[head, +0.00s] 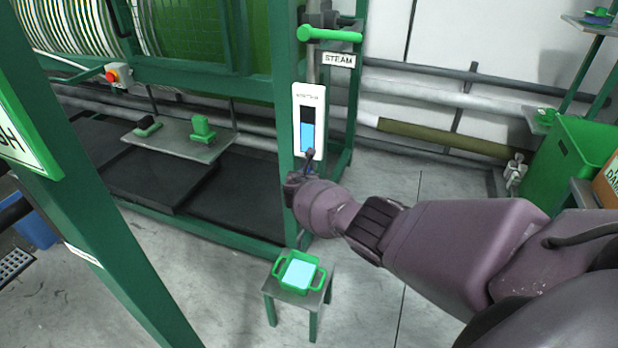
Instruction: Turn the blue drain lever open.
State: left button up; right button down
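My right arm comes in from the right, and its gripper (294,184) is at the green machine post, just below the white gauge panel (309,95) with its blue column. The wrist covers most of the gripper, so I cannot tell whether its fingers are open or shut. A small dark piece stands up beside the gripper, at the gauge's lower end; I cannot tell whether it is part of the gripper or of a lever. I cannot make out the blue drain lever clearly; it may be hidden behind my wrist. My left gripper is not in view.
A green steam handle (330,35) sits above a STEAM label (339,60). A small stool (298,295) with a green tray (299,271) stands below my wrist. A green bin (575,160) is at the right.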

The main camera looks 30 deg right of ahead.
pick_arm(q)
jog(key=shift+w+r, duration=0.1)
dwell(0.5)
pick_arm(e)
jog(key=c, duration=1)
grip_release()
jog(key=shift+w+a, duration=0.1)
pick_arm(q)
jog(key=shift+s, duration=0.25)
pick_arm(e)
jog(key=shift+o, duration=0.2)
jog(key=shift+r, duration=0.1)
pick_arm(q)
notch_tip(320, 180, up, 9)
jog(key=p, duration=0.8)
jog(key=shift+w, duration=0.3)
pick_arm(e)
jog(key=v, duration=1)
jog(key=shift+s+a, duration=0.25)
jog(key=shift+s, duration=0.05)
